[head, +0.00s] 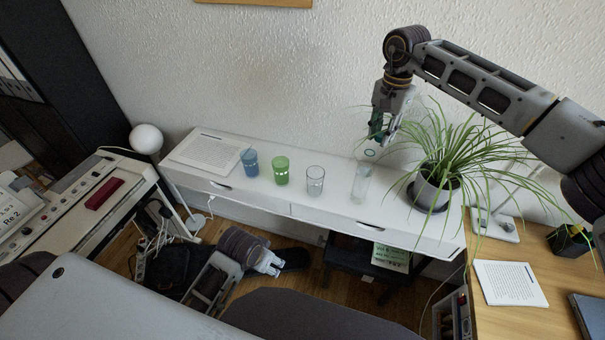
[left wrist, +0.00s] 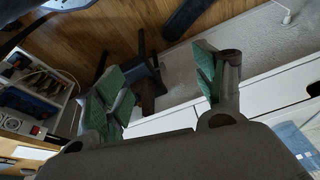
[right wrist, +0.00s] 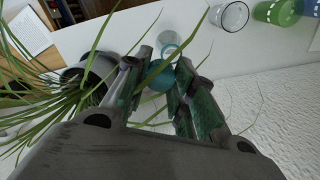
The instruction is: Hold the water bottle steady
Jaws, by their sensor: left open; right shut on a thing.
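My right gripper (head: 383,128) is shut on a teal, partly see-through thing, which I take for the water bottle (right wrist: 158,77). It is held above the right part of the white shelf desk (head: 330,205), left of the plant. The fingers hide much of it, and its tilt is hard to tell. A clear glass (head: 361,184) stands on the desk below it; its round outline also shows in the right wrist view (right wrist: 168,41). My left gripper (head: 268,266) is low in front of the desk, open and empty, with fingers apart in the left wrist view (left wrist: 160,80).
A leafy potted plant (head: 433,190) stands close right of my right gripper, its leaves reaching around the fingers. A blue cup (head: 250,162), a green cup (head: 281,171) and another clear glass (head: 315,181) stand in a row leftward. Paper (head: 206,152) lies at the desk's left end.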

